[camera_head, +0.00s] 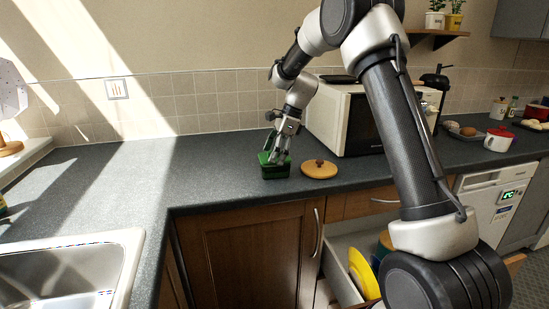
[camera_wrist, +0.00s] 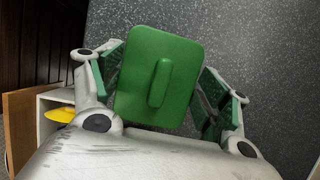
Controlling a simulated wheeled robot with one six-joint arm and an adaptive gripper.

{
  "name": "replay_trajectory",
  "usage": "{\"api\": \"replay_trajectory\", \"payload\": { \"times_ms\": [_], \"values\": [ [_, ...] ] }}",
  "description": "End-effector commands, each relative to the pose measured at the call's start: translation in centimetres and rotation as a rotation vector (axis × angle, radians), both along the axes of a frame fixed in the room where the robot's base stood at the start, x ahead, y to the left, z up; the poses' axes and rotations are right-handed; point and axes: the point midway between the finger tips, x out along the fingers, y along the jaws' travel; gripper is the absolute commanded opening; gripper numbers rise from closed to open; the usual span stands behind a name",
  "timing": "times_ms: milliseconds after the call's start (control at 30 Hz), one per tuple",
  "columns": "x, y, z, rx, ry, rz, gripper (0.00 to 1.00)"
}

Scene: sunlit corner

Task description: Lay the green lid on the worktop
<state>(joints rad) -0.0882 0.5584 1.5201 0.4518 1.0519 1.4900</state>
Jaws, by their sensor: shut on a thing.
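The green lid (camera_wrist: 170,72) fills the middle of the wrist view, a rounded rectangle with a raised bar handle. My gripper (camera_wrist: 163,92) has one finger at each side edge of it and is shut on it. In the head view my gripper (camera_head: 279,155) points down at a green box (camera_head: 275,173) on the dark worktop (camera_head: 215,170), near its front edge. The fingers cover part of the box top there. I cannot tell whether the lid touches the box; the lid hides what is under it in the wrist view.
A round wooden lid with a knob (camera_head: 319,168) lies just right of the box. A white microwave (camera_head: 345,120) stands behind it. The worktop left of the box is clear as far as the sink (camera_head: 75,265). An open drawer below holds a yellow dish (camera_head: 362,273).

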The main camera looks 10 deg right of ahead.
Motion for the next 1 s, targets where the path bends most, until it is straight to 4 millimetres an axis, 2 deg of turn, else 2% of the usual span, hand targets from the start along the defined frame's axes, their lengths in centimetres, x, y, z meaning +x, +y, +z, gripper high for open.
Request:
{"api": "replay_trajectory", "payload": {
  "times_ms": [200,367,467,567,667,833,900,1000],
  "values": [
    [0.1,0.0,4.7,0.000,-0.007,0.000,0.57],
    [0.1,0.1,7.5,0.000,-0.005,0.001,0.57],
    [0.0,0.2,7.7,0.000,0.000,0.003,0.57],
    [0.7,0.6,6.2,-0.001,0.002,0.009,0.57],
    [3.0,0.8,4.6,-0.001,0.001,-0.001,0.57],
    [9.3,0.8,2.5,-0.002,-0.002,-0.207,0.57],
    [11.8,0.8,2.6,0.000,-0.004,-0.332,0.57],
    [14.3,0.5,3.6,0.001,-0.007,-0.486,0.57]
  ]
}}
